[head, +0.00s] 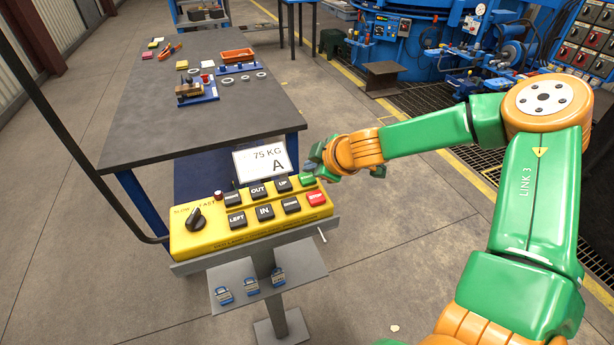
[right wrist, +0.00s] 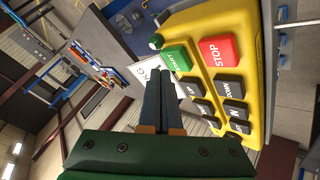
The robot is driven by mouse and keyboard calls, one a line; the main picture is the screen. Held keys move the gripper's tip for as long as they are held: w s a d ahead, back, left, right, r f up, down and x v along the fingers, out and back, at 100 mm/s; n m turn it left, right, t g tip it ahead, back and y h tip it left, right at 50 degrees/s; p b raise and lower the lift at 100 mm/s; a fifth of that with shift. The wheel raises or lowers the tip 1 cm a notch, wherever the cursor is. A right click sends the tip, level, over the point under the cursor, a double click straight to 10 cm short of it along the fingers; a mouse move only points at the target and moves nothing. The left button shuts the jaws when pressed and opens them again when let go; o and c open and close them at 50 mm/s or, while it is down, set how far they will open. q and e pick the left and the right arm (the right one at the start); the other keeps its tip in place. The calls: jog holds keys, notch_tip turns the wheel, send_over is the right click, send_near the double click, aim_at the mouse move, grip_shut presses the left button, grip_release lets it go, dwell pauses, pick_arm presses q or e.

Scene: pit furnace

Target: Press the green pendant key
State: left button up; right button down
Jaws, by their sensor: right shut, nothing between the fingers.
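The yellow pendant (head: 250,228) sits on a grey stand, with black keys, a rotary knob (head: 195,216) and a red stop key (head: 316,198). The green key (head: 307,180) is at its upper right corner; in the right wrist view the green key (right wrist: 178,59) is beside the red stop key (right wrist: 217,52). My right gripper (head: 312,164) is shut and empty, just beyond the green key. In the right wrist view the right gripper's fingertips (right wrist: 159,76) are close to the green key; I cannot tell whether they touch it. My left gripper is not in view.
A white card reading 75 KG A (head: 265,160) stands behind the pendant. A dark worktable (head: 190,125) with small parts lies beyond. Several blue padlocks (head: 251,285) sit on the stand's lower shelf.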

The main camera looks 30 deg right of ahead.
aim_at(311, 180)
dwell(0.3)
jog(key=shift+f+b, duration=0.4)
jog(key=shift+b, duration=0.05)
jog(key=shift+f+b, duration=0.5)
dwell(0.5)
jog(key=shift+r, duration=0.15)
jog(key=shift+r+p, duration=0.75)
jog(key=shift+p, duration=0.1)
notch_tip(311, 180, up, 5)
jog(key=p, duration=0.5)
jog(key=shift+r, duration=0.15)
